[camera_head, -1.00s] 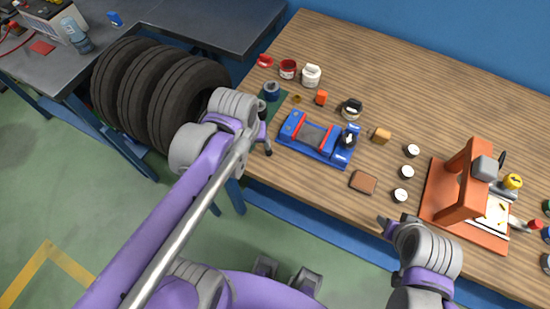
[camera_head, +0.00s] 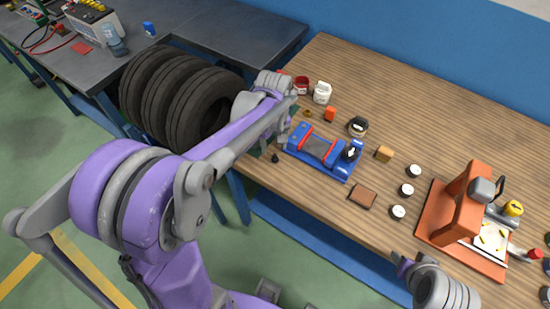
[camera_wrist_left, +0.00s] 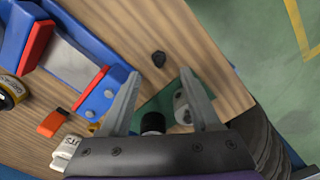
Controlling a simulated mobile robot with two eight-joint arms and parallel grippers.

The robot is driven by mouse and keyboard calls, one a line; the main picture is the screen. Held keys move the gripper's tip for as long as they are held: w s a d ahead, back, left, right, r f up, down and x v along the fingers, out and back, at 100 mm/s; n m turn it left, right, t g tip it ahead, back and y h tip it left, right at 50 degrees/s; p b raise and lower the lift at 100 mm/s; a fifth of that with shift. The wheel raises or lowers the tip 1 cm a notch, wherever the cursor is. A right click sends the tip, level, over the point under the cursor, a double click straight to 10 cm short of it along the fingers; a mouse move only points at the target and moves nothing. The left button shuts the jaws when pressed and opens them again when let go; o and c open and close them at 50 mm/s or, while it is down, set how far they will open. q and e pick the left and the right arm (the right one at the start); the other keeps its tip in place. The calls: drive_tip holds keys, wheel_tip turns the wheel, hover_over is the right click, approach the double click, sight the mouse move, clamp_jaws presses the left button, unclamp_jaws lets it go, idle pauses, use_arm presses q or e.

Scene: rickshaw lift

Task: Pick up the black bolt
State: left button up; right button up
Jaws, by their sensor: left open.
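A small black bolt (camera_head: 275,158) lies near the wooden table's front-left edge, left of the blue fixture. In the left wrist view the black bolt (camera_wrist_left: 158,59) lies on bare wood just beyond my fingertips, roughly centred between them. My left gripper (camera_wrist_left: 161,76) is open with nothing held; the bolt is apart from both fingers. In the head view my left gripper (camera_head: 287,106) is above the table's left end, farther back than the bolt and partly hidden by its own wrist. My right gripper (camera_head: 403,262) is at the front edge; its jaw gap is unclear.
A blue fixture with red strips (camera_head: 320,152) stands right of the bolt. A dark cylinder (camera_wrist_left: 152,123) and a green mat (camera_wrist_left: 160,103) show between my left fingers. Stacked tires (camera_head: 185,98) stand off the table's left end. An orange press (camera_head: 465,215) stands at right.

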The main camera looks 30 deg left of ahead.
sight(275, 155)
use_arm(q)
drive_tip(key=f, duration=0.5)
drive_tip(key=shift+s+d, duration=0.2)
drive_tip(key=shift+d, duration=0.05)
clamp_jaws()
